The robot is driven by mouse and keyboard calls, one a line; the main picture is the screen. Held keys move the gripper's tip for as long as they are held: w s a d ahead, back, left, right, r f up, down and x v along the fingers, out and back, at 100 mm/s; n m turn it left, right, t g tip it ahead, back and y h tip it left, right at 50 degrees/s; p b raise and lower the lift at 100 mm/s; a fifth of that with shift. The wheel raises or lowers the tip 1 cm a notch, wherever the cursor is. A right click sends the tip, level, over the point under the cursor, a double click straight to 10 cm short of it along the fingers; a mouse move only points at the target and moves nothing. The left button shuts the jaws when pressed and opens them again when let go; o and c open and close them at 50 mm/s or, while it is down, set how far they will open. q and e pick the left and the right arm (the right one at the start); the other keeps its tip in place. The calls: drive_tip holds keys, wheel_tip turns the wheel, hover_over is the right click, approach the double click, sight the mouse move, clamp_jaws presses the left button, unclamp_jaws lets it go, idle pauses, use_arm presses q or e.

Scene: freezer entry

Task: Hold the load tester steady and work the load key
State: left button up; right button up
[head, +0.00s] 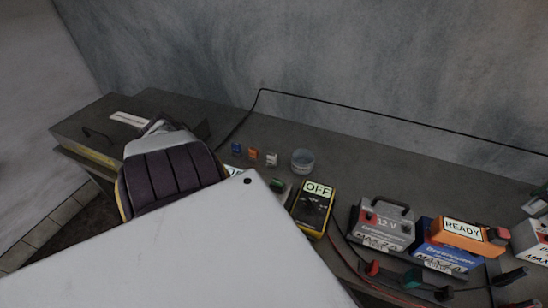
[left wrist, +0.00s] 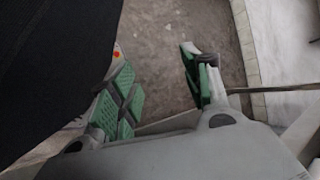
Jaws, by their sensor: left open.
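The load tester appears to be the orange device (head: 467,237) with a READY display, lying on or against the blue battery (head: 448,260) at right in the head view. A red and black part (head: 497,235) sits at its right end; I cannot tell whether this is the load key. My left gripper (left wrist: 160,92) shows in the left wrist view, open and empty, with green pads, over the floor and apart from the tester. My right gripper is not in view.
A grey 12 V battery (head: 383,225) stands left of the blue one. A yellow meter reading OFF (head: 313,208), a round clear dish (head: 302,161) and small coloured pieces (head: 253,154) lie further left. Red and black clamps (head: 412,279) with cables lie in front. The bench (head: 390,172) behind is mostly free.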

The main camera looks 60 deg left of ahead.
use_arm(q)
drive_tip(key=w+d+r+m+t+h, duration=0.2)
drive_tip(key=w+d+r+t+h, duration=0.15)
drive_tip(key=w+d+r, duration=0.55)
drive_tip(key=w+d+r+m+t+h, duration=0.15)
drive_tip(key=w+d+h, duration=0.25)
drive_tip(key=w, duration=0.8)
drive_tip(key=m+t+h, duration=0.4)
drive_tip(key=m+t, duration=0.7)
drive_tip(key=m, duration=0.6)
approach(462, 229)
drive_tip(key=s+a, duration=0.2)
drive_tip(key=a, duration=0.1)
drive_tip(key=shift+d+r, duration=0.25)
drive_tip(key=shift+r, duration=0.2)
drive_tip(key=shift+w+d+t, duration=0.15)
drive_tip(key=shift+d+t, duration=0.05)
drive_tip(key=shift+t, duration=0.1)
drive_tip(key=shift+x, duration=6.7)
